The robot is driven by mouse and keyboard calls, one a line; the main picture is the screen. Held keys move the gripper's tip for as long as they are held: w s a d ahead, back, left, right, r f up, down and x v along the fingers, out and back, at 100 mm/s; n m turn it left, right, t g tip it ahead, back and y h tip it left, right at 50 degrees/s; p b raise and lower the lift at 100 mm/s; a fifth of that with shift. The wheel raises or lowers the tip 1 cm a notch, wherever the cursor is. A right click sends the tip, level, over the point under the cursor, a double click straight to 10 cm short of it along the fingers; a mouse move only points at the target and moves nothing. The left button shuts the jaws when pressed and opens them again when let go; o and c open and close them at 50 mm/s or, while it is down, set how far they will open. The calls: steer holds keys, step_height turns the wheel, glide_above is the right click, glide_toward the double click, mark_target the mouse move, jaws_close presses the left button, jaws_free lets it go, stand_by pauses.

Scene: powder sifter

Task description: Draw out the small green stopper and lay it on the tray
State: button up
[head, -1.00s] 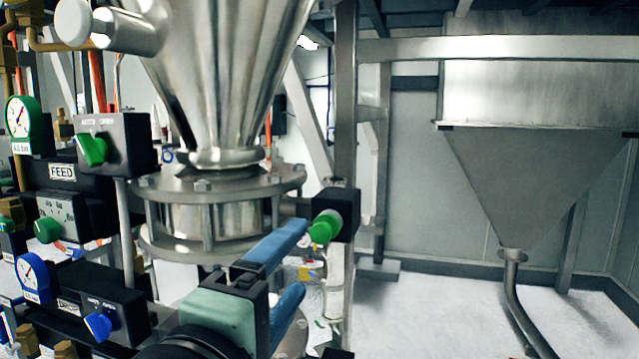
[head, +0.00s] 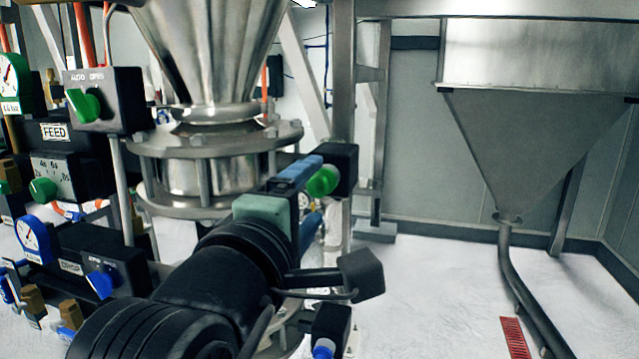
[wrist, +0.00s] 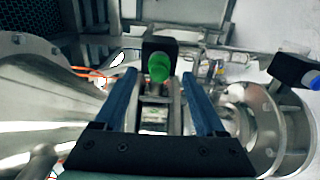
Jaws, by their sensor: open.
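The small green stopper (head: 323,181) sits in a black block (head: 341,168) to the right of the steel flange. It also shows in the wrist view (wrist: 158,67), between and a little beyond my fingertips. My gripper (head: 316,190) has two blue fingers, set apart with nothing held between them. In the wrist view my gripper (wrist: 158,78) has one finger on each side of the stopper; I cannot tell whether either touches it. The tray is not identifiable in these views.
A steel hopper with a bolted flange (head: 218,137) stands left of my gripper. Black valve boxes (head: 106,98) with green and blue knobs are at the left. A black block with a blue knob (wrist: 313,79) is at the right in the wrist view. Open floor (head: 430,290) lies right.

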steer(key=shift+x, duration=1.3)
steer(key=shift+r+p, duration=0.1)
steer(key=shift+p, duration=0.65)
jaws_close()
steer(key=shift+s+a, duration=0.1)
steer(key=shift+s, duration=0.05)
stand_by(0.5)
steer(key=shift+p+v, duration=0.35)
steer(key=shift+v, duration=2.55)
